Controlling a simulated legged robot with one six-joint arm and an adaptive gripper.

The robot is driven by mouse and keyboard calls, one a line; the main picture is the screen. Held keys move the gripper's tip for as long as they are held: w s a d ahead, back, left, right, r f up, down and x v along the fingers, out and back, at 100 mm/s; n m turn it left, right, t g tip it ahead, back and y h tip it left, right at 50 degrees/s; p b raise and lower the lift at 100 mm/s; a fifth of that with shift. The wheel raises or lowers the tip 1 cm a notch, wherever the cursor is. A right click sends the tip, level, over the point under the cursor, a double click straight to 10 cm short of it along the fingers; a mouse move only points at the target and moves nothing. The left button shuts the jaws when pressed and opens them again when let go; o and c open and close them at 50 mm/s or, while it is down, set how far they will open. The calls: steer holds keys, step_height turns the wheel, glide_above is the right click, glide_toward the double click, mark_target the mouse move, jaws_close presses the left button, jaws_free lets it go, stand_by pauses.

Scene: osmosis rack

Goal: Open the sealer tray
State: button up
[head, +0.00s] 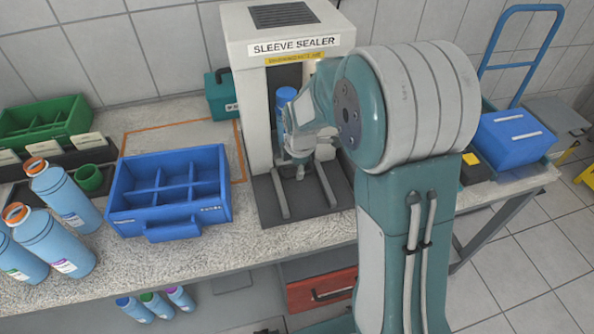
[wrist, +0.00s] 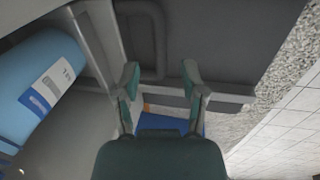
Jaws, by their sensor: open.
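The sleeve sealer (head: 240,110) is a pale cabinet on the bench, with its name on the front. Its dark grey tray (head: 270,208) lies flat at the base, with two lighter rails. A blue bottle (head: 287,96) stands inside the sealer, partly hidden by my arm, and also shows at the left of the wrist view (wrist: 38,90). My gripper (head: 300,172) is low in front of the sealer opening, over the tray. In the wrist view my gripper (wrist: 160,74) is open and empty, its fingertips near a dark grey loop-shaped handle (wrist: 160,45). I cannot tell whether they touch it.
A blue divided crate (head: 170,215) stands left of the sealer, with large blue bottles (head: 65,195) beyond it. A green crate (head: 45,125) and a teal box (head: 220,95) are at the back. A red drawer (head: 320,290) is below the bench.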

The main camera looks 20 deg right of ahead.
steer(key=shift+w+d+f, duration=0.1)
steer(key=shift+w+f, duration=0.05)
steer(key=shift+f, duration=0.55)
steer(key=shift+w+f, duration=0.1)
steer(key=shift+f, duration=0.6)
jaws_close()
steer(key=shift+s, duration=0.1)
